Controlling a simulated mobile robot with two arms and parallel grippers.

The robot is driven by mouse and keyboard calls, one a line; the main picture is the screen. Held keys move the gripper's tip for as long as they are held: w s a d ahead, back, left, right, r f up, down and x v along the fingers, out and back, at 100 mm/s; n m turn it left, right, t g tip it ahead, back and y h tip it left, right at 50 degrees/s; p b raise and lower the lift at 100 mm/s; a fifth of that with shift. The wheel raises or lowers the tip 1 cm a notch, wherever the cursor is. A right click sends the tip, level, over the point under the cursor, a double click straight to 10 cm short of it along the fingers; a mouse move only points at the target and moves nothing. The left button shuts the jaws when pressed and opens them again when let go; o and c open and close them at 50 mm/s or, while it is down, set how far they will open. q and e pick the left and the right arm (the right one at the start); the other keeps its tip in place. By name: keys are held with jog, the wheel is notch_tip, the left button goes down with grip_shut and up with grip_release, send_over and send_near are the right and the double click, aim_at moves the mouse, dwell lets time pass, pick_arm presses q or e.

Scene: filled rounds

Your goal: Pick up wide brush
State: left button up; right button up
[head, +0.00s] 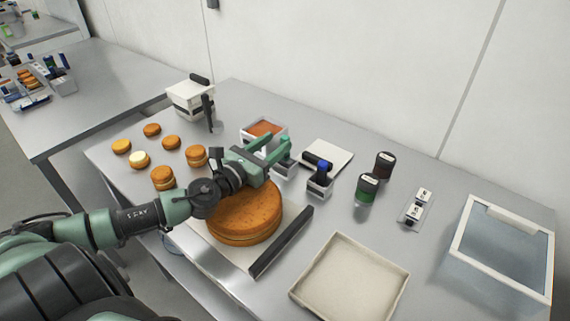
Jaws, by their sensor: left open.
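I cannot tell for certain which item is the wide brush. A small grey holder (319,187) has a blue-topped upright handle (323,168) in it, and a black handle (315,160) lies just behind. My left gripper (279,149) is open, a short way left of that holder and near the tray of orange filling (264,130). Its jaws look empty. My left arm passes over a large round cake (245,216) and hides part of it. My right gripper is not in view.
A long black bar (281,242) lies beside the cake. An empty beige tray (350,281) is at the front, a clear bin (503,247) at the right. Green and dark jars (367,189) stand right of the holder. Several small filled rounds (163,177) are at the left.

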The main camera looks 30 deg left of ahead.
aim_at(288, 136)
pick_arm(q)
jog(key=shift+w+d+f+p, duration=0.1)
jog(key=shift+w+f+p, duration=0.15)
jog(key=shift+w, duration=0.35)
jog(key=shift+w+f+p, duration=0.1)
jog(key=shift+w+p, duration=0.1)
jog(key=shift+w, duration=0.4)
jog(key=shift+w+r, duration=0.1)
jog(key=shift+w, duration=0.15)
jog(key=w, duration=0.1)
jog(key=w+p, duration=0.1)
jog(key=w, duration=0.3)
jog(key=shift+d, duration=0.25)
jog(key=shift+s, duration=0.1)
grip_shut()
